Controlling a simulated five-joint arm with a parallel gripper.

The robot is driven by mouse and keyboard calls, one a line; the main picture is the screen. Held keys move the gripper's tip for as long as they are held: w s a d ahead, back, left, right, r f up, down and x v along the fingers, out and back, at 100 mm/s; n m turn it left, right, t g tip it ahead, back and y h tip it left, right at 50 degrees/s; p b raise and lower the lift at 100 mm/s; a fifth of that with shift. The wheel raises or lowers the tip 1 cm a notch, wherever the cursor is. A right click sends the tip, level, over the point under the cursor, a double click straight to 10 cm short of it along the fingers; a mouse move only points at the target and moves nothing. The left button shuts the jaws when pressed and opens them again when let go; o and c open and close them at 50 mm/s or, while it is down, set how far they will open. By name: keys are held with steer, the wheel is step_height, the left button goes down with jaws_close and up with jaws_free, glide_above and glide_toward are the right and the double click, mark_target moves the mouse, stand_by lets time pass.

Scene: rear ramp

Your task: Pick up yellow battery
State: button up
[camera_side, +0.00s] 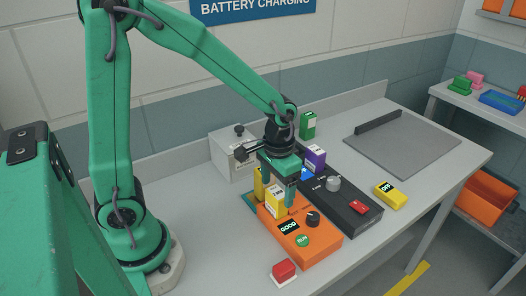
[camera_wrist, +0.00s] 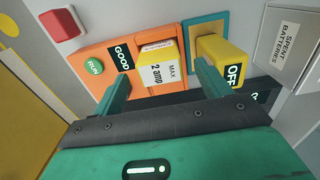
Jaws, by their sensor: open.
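A yellow battery with a white label reading "MAX 2 amp" (camera_wrist: 160,72) stands on the orange charger; it also shows in the side view (camera_side: 275,203). A second yellow block marked OFF (camera_wrist: 222,60) stands beside it on a teal-edged pad; it shows partly in the side view (camera_side: 258,188), behind a finger. My gripper (camera_side: 278,187) is open and points down over the charger. In the wrist view, the labelled battery appears between my spread fingers (camera_wrist: 164,72). I cannot tell whether a finger touches either block.
The orange charger (camera_side: 318,247) has a GOOD display, a knob and a green RUN button. A red button (camera_side: 284,270) sits in front. A grey mat (camera_side: 405,145) lies clear.

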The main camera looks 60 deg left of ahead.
mark_target(278, 192)
steer(key=shift+f, duration=2.55)
steer(key=c, duration=1.4)
steer(key=shift+r, duration=0.15)
steer(key=shift+w+r, duration=0.1)
steer(key=shift+r, duration=0.65)
steer(key=r, duration=0.2)
steer(key=shift+s+d+r, duration=0.25)
steer(key=shift+d+r, duration=0.05)
steer(key=shift+r, duration=0.1)
steer(key=s+d+r, duration=0.2)
steer(key=d, duration=0.1)
steer(key=s+d+r, duration=0.4)
steer(key=d, duration=0.1)
steer(key=shift+s+d+r, duration=0.25)
steer(key=shift+s+d, duration=0.1)
steer(key=shift+s, duration=0.05)
steer(key=shift+r, duration=0.1)
